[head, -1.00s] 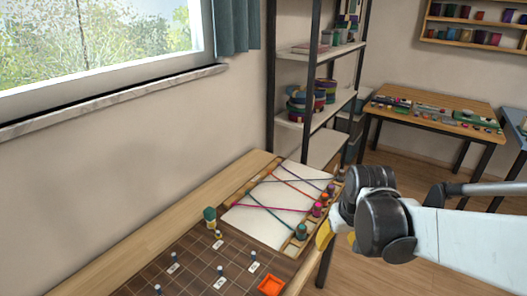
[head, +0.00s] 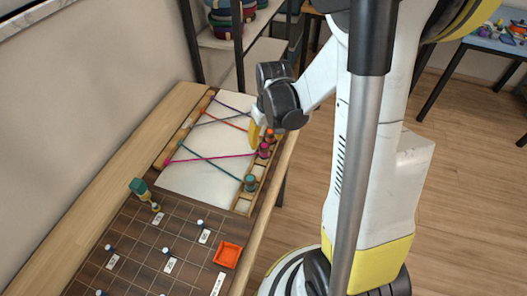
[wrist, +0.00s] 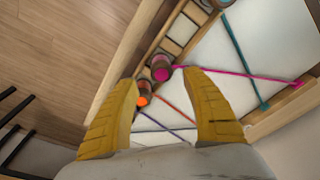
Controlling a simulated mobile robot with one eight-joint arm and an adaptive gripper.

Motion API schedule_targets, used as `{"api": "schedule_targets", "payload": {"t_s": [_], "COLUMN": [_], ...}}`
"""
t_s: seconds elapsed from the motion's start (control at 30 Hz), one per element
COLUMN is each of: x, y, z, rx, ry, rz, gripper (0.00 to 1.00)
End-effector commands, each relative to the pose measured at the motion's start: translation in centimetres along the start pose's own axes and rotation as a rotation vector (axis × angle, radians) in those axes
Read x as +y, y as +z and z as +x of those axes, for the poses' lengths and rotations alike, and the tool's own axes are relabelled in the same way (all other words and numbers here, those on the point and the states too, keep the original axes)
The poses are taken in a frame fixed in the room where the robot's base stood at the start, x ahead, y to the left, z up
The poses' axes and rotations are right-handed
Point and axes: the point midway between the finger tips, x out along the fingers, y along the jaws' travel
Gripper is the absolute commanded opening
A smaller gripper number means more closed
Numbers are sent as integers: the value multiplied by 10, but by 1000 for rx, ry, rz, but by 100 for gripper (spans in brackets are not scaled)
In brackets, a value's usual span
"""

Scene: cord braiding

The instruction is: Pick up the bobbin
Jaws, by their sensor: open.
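Several bobbins stand in a slotted wooden rack along the right side of a white braiding board (head: 205,180). A teal bobbin (head: 250,183) is nearest, then a pink bobbin (head: 264,151) and an orange one (head: 270,136). My gripper (head: 256,136) is above the rack's far part, fingers pointing down. In the wrist view, its two yellow fingers are apart and empty. The pink bobbin (wrist: 160,68) shows just beyond the fingertips, roughly between them. The orange bobbin (wrist: 143,96) shows between the fingers, nearer the left one. Coloured cords cross the board.
A dark gridded mat (head: 140,240) with small pegs and labels lies in front of the board. An orange square tray (head: 229,255) and a green-topped item (head: 140,190) are on it. A shelf stands behind the table. The wall is along the left.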

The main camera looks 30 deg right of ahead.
Motion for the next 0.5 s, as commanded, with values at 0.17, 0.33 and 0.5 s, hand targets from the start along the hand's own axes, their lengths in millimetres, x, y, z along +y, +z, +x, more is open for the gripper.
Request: {"api": "schedule_targets", "payload": {"t_s": [0.17, 0.33, 0.5], "x": [-2, -3, -3], "y": [3, 5, 5], "z": [22, 48, 50], "rx": [0, 0, 0], "ry": [0, 0, 0], "rz": [0, 0, 0], "gripper": [57, 57, 57]}}
